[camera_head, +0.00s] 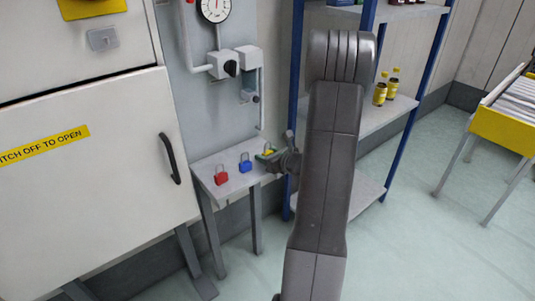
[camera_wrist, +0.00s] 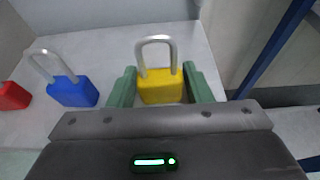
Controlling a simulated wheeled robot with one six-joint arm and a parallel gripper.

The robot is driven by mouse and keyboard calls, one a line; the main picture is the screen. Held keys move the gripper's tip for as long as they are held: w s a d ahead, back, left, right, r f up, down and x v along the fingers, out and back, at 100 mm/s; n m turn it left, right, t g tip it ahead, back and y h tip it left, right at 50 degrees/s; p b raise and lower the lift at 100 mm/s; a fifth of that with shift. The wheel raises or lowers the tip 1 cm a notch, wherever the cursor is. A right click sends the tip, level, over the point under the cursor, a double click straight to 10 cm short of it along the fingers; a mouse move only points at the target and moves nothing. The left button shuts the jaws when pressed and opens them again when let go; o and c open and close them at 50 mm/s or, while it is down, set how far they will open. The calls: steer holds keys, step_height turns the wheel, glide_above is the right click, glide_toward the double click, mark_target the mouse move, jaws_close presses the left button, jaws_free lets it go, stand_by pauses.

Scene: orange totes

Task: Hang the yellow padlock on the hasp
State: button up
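The yellow padlock (camera_wrist: 160,86) stands upright between my gripper's green fingers (camera_wrist: 160,85), its silver shackle up. The fingers are very close to its sides; whether they press on it I cannot tell. In the head view the yellow padlock (camera_head: 269,150) is partly hidden by my gripper (camera_head: 270,157), at the right end of a small grey table (camera_head: 209,163). A grey latch-like fitting (camera_head: 102,39) is on the white cabinet's upper front; I cannot tell if it is the hasp.
A blue padlock (camera_head: 245,162) and a red padlock (camera_head: 221,175) stand left of the yellow one. The white cabinet (camera_head: 90,180) has a protruding black handle (camera_head: 170,158). Pipes and a gauge (camera_head: 215,8) are above the table. A blue-framed shelf (camera_head: 375,120) is close on the right.

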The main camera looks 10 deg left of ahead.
mark_target(270, 153)
steer(key=c, duration=0.5)
steer(key=shift+r+p, duration=1.8)
steer(key=shift+r, duration=0.75)
steer(key=shift+s+d+f, duration=0.1)
steer(key=shift+s+d, duration=0.15)
steer(key=shift+d, duration=0.1)
steer(key=s+d+b, duration=0.1)
steer(key=s+d, duration=0.4)
steer(key=d, duration=0.2)
steer(key=shift+s+d+b, duration=0.15)
steer(key=shift+s+b, duration=0.2)
steer(key=shift+b, duration=0.05)
